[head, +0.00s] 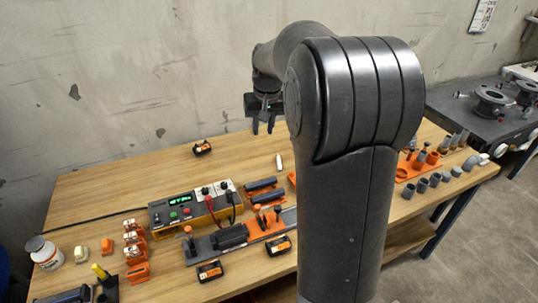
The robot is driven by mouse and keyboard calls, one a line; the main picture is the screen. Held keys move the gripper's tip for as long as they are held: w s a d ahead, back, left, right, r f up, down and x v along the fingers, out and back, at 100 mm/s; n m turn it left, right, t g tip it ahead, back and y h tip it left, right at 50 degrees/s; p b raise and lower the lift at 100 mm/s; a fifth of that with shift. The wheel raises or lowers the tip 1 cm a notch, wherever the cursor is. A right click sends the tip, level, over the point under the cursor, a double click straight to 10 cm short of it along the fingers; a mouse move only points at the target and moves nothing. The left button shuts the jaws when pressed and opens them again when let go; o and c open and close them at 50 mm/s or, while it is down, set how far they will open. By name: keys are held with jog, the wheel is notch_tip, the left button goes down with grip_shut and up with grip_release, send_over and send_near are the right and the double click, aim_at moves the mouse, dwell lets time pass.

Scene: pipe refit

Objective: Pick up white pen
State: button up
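A small white, pen-like object (279,161) lies on the wooden table (120,190) near its middle, just left of my arm in the picture. It looks like the white pen, but it is small here. My gripper (263,127) points down above the back part of the table, up and to the left of the white object in the picture. Its two fingers are apart with nothing visible between them. My large arm link hides part of the table to the right.
A black-and-orange block (203,148) lies at the back. A power supply (184,212) with red and black leads and an orange-grey fixture (230,238) stand in front. The back left is mostly clear.

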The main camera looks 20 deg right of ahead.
jog(key=w+d+f+g, duration=0.1)
jog(key=w+d+f, duration=0.6)
jog(key=w+f, duration=0.15)
jog(key=m+y, duration=0.1)
send_over(280, 166)
jog(key=shift+g, duration=0.4)
jog(key=f, duration=1.4)
jog(key=shift+s+d+f, duration=0.1)
jog(key=shift+s+f, duration=0.2)
jog(key=shift+f, duration=0.1)
jog(key=shift+w+f, duration=0.15)
jog(key=shift+f, duration=1.2)
jog(key=shift+w+f, duration=0.15)
jog(key=shift+f, duration=1.2)
jog(key=shift+c, duration=0.6)
grip_shut()
